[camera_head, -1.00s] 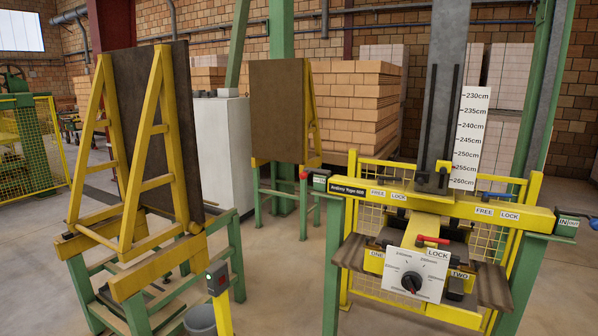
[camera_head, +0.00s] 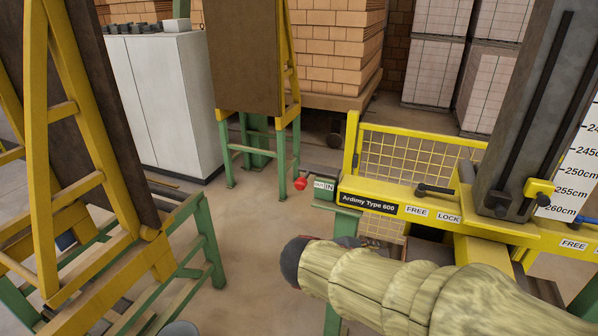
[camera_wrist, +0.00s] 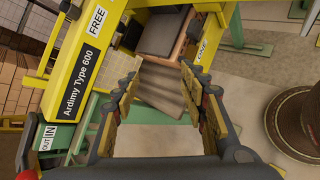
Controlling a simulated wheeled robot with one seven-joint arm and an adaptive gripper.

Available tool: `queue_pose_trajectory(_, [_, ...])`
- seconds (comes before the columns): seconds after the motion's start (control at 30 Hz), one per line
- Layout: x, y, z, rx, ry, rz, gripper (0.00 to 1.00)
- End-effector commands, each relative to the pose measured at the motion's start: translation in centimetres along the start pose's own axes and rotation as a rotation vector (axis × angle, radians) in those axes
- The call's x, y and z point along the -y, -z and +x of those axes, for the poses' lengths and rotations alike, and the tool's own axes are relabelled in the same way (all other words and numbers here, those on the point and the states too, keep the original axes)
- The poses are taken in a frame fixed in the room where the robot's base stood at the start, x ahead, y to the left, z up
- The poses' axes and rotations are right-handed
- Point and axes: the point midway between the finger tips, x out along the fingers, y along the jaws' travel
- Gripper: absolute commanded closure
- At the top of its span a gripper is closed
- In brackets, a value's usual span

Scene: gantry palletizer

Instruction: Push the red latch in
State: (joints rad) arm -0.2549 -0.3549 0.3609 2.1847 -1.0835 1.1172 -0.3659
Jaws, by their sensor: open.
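The red latch (camera_head: 300,183) is a round red knob at the left end of a green housing, which is marked with an IN label (camera_head: 324,187). The housing joins the left end of the yellow beam (camera_head: 400,208). In the wrist view only a red edge of the latch (camera_wrist: 27,174) shows at the bottom left corner, beside the OUT/IN label (camera_wrist: 48,137). My gripper (camera_wrist: 160,76) is open, with nothing between its fingers. It is to the right of the latch in the wrist view, apart from it.
The beam carries black FREE/LOCK handles (camera_head: 435,189) and a grey column (camera_head: 525,110). A yellow mesh fence (camera_head: 412,160) stands behind it. A yellow and green frame (camera_head: 95,140) stands at the left. Open floor (camera_head: 262,215) lies left of the latch.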

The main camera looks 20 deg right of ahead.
Motion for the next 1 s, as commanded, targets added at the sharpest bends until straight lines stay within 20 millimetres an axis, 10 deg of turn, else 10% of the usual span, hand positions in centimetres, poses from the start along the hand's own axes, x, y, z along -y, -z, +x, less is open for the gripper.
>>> queue_pose_trajectory(0.2, [-11.5,5.6,-2.7,0.233,-0.356,-0.578,0.57])
queue_pose_trajectory(0.33, [-15.7,10.6,-5.4,0.342,-0.550,-0.820,0.57])
queue_pose_trajectory(0.6, [-18.5,16.4,-8.5,0.449,-0.748,-1.029,0.57])
queue_pose_trajectory(1.0, [-22.4,16.6,-5.0,0.453,-0.754,-1.035,0.57])
